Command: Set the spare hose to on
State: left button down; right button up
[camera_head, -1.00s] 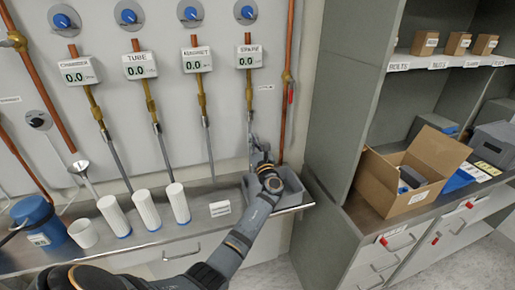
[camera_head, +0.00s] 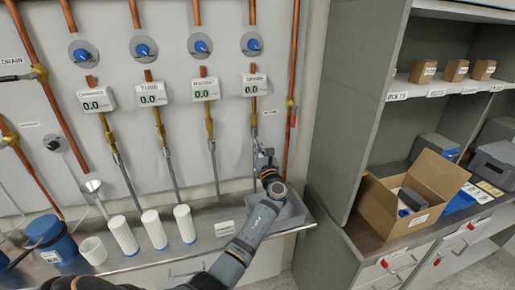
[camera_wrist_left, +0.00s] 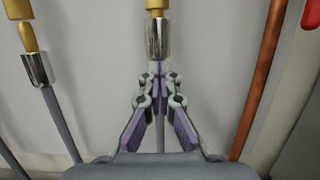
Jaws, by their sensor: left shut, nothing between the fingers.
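The spare line has a blue knob (camera_head: 252,44) on a round grey plate, a white box marked SPARE (camera_head: 254,85) reading 0.0, and a brass piece below it. The knob's setting is too small to read. In the left wrist view a shiny metal fitting (camera_wrist_left: 157,38) hangs under the brass piece. My left gripper (camera_head: 259,143) is at the hose under this box. Its fingertips (camera_wrist_left: 158,70) are together and empty, just below or in front of the fitting; I cannot tell if they touch it. They hide part of the hose. My right gripper is not in view.
Similar lines marked CHAMBER (camera_head: 96,100), TUBE (camera_head: 152,94) and MAGNET (camera_head: 206,89) stand left, all reading 0.0. A copper pipe (camera_head: 293,60) runs close on the right. A grey bin (camera_head: 290,212) and white cylinders (camera_head: 154,229) stand on the bench below. A grey cabinet (camera_head: 355,110) rises right.

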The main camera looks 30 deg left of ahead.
pick_arm(q)
jog(key=shift+r, duration=0.65)
jog(key=shift+d, duration=0.1)
jog(key=v, duration=1.2)
jog(key=shift+f, duration=0.25)
jog(key=shift+s, duration=0.1)
